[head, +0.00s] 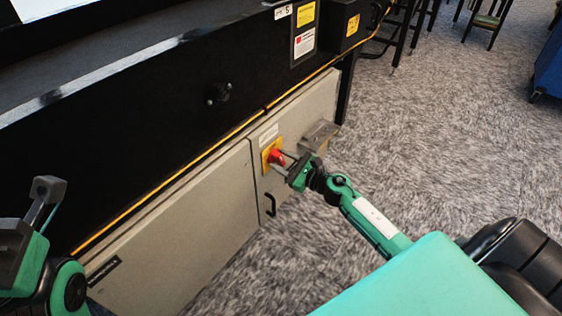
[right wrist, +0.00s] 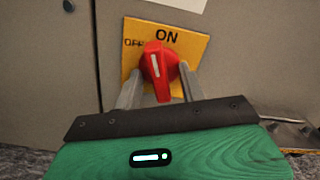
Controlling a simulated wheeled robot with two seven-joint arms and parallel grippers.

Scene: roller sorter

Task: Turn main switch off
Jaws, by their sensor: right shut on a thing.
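The main switch is a red rotary knob (head: 275,156) on a yellow plate (head: 267,148), set in the grey cabinet front below the black machine. In the right wrist view the red knob (right wrist: 159,68) sits below the word ON on the yellow plate (right wrist: 192,46). OFF is partly visible at its left. The knob's white mark stands nearly upright, pointing towards ON. My right gripper (right wrist: 158,88) has a finger on each side of the knob and is shut on it. My left gripper (head: 48,205) is at the left edge, away from the switch; its jaw gap is unclear.
A black door handle (head: 270,204) is below the switch. A grey metal bracket (head: 319,136) juts from the cabinet right of it. The carpet (head: 450,130) is open to the right. A blue object (head: 549,65) stands at the far right.

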